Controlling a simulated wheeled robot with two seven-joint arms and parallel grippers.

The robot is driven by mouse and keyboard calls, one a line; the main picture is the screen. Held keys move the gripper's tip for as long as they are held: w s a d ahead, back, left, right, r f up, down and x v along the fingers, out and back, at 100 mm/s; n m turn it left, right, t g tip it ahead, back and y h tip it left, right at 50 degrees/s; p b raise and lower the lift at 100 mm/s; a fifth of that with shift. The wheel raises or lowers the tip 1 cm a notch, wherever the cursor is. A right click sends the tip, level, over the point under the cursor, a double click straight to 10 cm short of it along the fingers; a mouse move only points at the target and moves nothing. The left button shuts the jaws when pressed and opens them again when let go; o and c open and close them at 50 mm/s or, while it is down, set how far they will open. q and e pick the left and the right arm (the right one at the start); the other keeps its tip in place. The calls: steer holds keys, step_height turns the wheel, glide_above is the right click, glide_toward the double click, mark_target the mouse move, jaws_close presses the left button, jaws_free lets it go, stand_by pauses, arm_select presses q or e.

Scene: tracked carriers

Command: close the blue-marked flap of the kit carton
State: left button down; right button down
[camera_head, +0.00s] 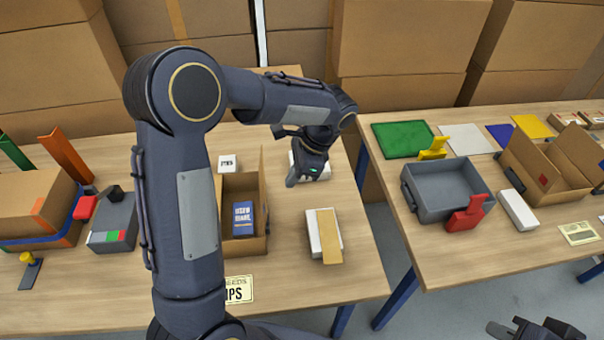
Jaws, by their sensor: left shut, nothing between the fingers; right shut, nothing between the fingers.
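An open brown carton (230,186) stands on the left table with a dark blue box (243,219) inside. A flap (262,185) stands up along its right side; I see no blue mark on it from here. My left gripper (293,181) is shut and empty, just right of that flap, apart from it in the picture. My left arm hides the carton's left side. A second open carton (545,165) on the right table shows a red mark inside; I cannot tell which is the kit carton. My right gripper (528,329) is shut and empty at the bottom right edge, partly cut off.
A white box with a tan strip (329,237) lies right of the near carton. A white item (312,168) lies behind my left gripper. A grey tray (443,188) with red and yellow clips is on the right table. A gap separates the tables.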

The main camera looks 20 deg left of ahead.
mark_target(263, 188)
arm_select(q)
steer(key=shift+s+a+r, duration=0.2)
steer(key=shift+s+a, duration=0.35)
steer(key=shift+a, duration=0.3)
steer(key=shift+s+a+r, duration=0.15)
steer(key=shift+s+a, duration=0.35)
steer(key=shift+a, duration=0.35)
arm_select(e)
steer(key=shift+f, duration=0.4)
